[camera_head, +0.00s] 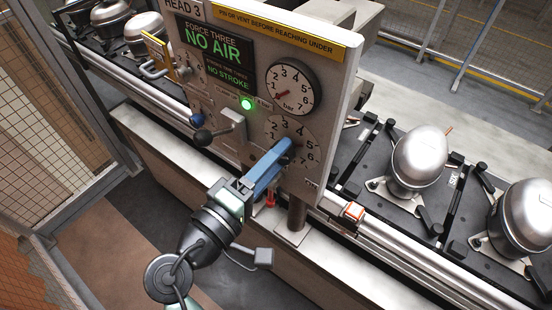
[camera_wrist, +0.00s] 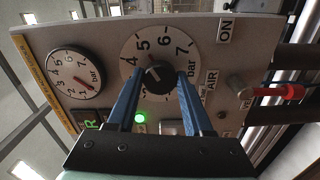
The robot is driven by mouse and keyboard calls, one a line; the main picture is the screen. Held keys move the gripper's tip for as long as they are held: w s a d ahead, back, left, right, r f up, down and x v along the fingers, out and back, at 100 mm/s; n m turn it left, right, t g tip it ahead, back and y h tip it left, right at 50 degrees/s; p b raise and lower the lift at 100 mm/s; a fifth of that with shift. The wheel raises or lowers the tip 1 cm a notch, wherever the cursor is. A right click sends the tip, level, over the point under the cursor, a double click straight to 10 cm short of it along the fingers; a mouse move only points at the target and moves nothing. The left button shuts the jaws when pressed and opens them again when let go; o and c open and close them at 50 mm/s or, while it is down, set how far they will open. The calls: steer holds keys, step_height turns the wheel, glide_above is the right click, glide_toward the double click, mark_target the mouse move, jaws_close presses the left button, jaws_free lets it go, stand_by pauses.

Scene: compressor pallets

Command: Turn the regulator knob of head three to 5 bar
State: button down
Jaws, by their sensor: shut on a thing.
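The panel marked HEAD 3 (camera_head: 232,75) carries a dark round regulator knob (camera_wrist: 160,76) inside a printed bar scale (camera_wrist: 146,46) with the numbers 4 to 7 readable. My gripper (camera_head: 288,148) reaches the lower dial, and its blue fingers hide the knob in the head view. In the wrist view the two fingertips stand on either side of the knob and are shut on it. A small light mark shows on the knob's face, but I cannot tell its exact setting. The pressure gauge (camera_head: 292,87) above has its red needle low, near 1.
A green lamp (camera_head: 246,104) is lit left of the dials. A grey lever with a dark ball (camera_head: 203,137) juts out at left. A red-handled valve (camera_wrist: 285,91) lies beside the knob. Silver compressors (camera_head: 420,160) stand on pallets at right. The display (camera_head: 212,45) reads NO AIR.

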steer(key=shift+c, duration=1.5)
jaws_free()
steer(key=b+v, duration=0.3)
steer(key=v, duration=1)
steer(key=shift+b, duration=0.3)
